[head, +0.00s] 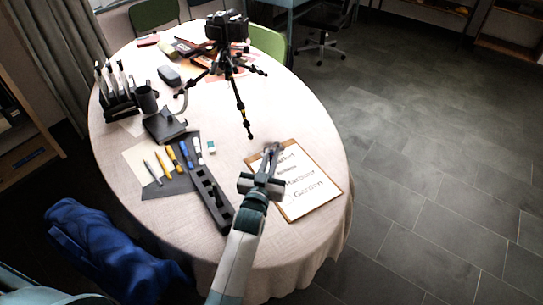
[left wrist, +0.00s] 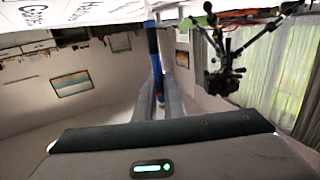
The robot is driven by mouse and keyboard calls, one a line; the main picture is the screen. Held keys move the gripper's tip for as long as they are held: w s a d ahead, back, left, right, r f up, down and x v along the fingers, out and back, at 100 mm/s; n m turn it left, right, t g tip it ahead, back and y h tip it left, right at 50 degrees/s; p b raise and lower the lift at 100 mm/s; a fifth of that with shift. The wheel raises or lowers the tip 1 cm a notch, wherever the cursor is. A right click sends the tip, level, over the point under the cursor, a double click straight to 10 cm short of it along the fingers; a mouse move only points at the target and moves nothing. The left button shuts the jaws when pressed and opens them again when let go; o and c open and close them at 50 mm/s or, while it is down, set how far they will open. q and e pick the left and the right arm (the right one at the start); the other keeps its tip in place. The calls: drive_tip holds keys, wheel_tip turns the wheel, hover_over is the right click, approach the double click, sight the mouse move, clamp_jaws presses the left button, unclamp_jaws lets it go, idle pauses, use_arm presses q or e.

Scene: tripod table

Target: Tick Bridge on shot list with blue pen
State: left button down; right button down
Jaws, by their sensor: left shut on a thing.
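The shot list (head: 322,201) is a white sheet on a brown clipboard on the right side of the round table. Its lower lines read Harbour and Garden; the upper lines are partly covered by my gripper and too small to read surely. My left gripper (head: 271,154) is over the upper part of the list. In the left wrist view my left gripper (left wrist: 159,88) is shut on the blue pen (left wrist: 154,45), which stands across the fingertips with its top end toward the sheet in that picture. I cannot tell whether the tip touches the paper. My right gripper is out of view.
A black tripod with camera (head: 228,60) stands behind the list. Left of the list are a long dark holder (head: 211,198), several pens and markers on a dark mat (head: 180,183), and a small eraser (head: 211,147). The tabletop between tripod and list is clear.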

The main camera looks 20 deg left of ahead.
use_arm(q)
drive_tip(key=shift+w+d, duration=0.1)
drive_tip(key=shift+w, duration=0.05)
idle(0.4)
idle(0.4)
drive_tip(key=shift+p, duration=0.35)
drive_tip(key=shift+s+a+p, duration=0.35)
drive_tip(key=shift+s+p, duration=0.05)
drive_tip(key=shift+p, duration=0.1)
idle(1.1)
drive_tip(key=shift+w+d+p, duration=0.3)
drive_tip(key=shift+w+d, duration=0.05)
drive_tip(key=shift+w, duration=0.05)
idle(1.7)
idle(0.4)
